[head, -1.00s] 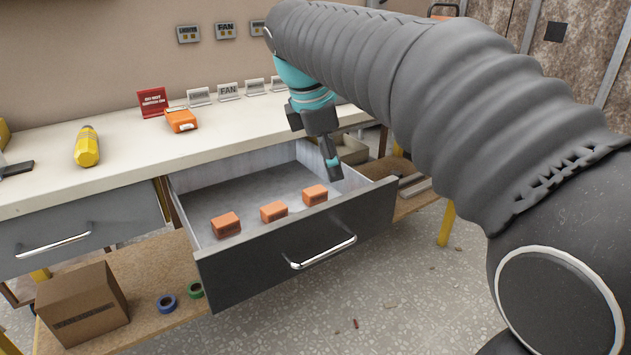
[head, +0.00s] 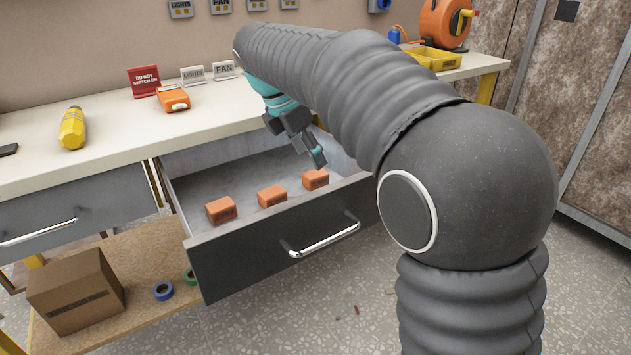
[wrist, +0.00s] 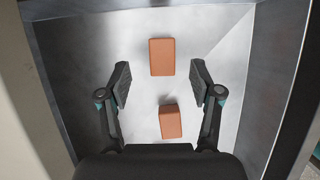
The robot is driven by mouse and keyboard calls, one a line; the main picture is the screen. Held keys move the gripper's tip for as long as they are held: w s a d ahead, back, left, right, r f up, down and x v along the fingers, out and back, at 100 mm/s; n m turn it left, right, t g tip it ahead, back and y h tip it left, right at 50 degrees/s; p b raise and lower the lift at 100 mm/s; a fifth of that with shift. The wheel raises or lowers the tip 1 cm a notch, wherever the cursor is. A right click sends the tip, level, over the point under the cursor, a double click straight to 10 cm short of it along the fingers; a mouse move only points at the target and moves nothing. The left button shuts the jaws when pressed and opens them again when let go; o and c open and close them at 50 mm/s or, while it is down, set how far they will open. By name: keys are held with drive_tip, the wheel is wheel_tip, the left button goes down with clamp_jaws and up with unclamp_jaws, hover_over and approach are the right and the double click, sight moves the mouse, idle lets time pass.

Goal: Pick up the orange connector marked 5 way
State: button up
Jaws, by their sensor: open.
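Three orange block-shaped connectors lie in a row in the open drawer (head: 245,262): a left one (head: 221,210), a middle one (head: 271,196) and a right one (head: 315,180). Their dark markings are too small to read, so I cannot tell which says 5 way. My gripper (head: 317,160) is over the drawer, just behind and above the right connector. In the wrist view my gripper (wrist: 161,84) is open and empty. One connector (wrist: 171,122) shows between its fingers, below them, and another (wrist: 162,57) lies beyond the fingertips. The third is not visible there.
The drawer front with its handle (head: 325,241) and the side walls bound the space around my gripper. On the worktop (head: 120,130) are a yellow torch-like object (head: 72,128), an orange device (head: 173,99) and small signs. A cardboard box (head: 77,290) stands on the lower shelf.

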sight(316, 173)
drive_tip(key=shift+s+b+x, duration=0.2)
drive_tip(key=shift+b+x, duration=0.05)
drive_tip(key=shift+x, duration=1.1)
drive_tip(key=shift+s+b+x, duration=0.15)
drive_tip(key=shift+b+x, duration=0.05)
drive_tip(key=shift+x, duration=1.2)
drive_tip(key=shift+a, duration=0.2)
drive_tip(key=c, duration=1)
